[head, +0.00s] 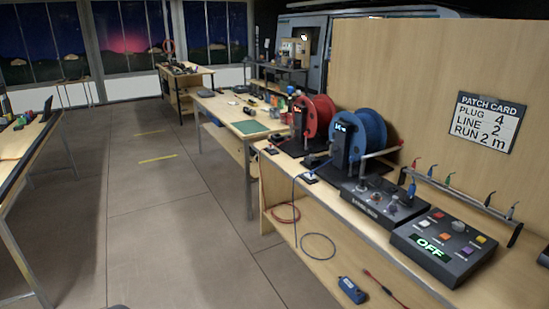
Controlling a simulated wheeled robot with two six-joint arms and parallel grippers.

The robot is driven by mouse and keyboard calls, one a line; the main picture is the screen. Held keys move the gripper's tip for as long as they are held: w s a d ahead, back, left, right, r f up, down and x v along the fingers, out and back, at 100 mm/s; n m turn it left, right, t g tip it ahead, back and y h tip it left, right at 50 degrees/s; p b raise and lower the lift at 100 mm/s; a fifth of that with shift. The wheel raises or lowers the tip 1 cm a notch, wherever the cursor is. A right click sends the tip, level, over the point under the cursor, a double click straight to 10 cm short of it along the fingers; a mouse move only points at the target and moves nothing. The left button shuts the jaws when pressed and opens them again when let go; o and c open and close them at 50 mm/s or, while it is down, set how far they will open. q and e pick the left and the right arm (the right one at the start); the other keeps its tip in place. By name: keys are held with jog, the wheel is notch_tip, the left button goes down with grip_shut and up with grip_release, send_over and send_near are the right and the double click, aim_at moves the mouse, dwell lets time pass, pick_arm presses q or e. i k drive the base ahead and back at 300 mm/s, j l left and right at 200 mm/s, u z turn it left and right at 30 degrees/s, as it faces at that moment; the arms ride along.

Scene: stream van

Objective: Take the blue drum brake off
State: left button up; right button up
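The blue cable drum (374,135) stands upright on the right-hand bench, on a dark stand (340,146) with a small lit display. A grey bar with a red end (402,141) sticks out at the drum's right side; I cannot tell whether this is the brake or the crank. A dark base box (375,203) with small knobs lies in front of the drum. A blue cable (295,215) hangs from the bench near the drum to the shelf below. Neither of my grippers shows in the head view.
A red drum (322,115) stands behind the blue one. A control box (443,247) reading OFF is nearer me. A rack of coloured plugs (460,193) and a patch card (486,122) are at the right. The floor (150,220) left of the bench is clear.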

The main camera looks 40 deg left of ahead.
aim_at(351, 166)
jog(key=i+j+u, duration=0.25)
jog(key=i+u, duration=0.7)
jog(key=i+j+u, duration=0.1)
jog(key=i, duration=0.35)
jog(key=j, duration=0.1)
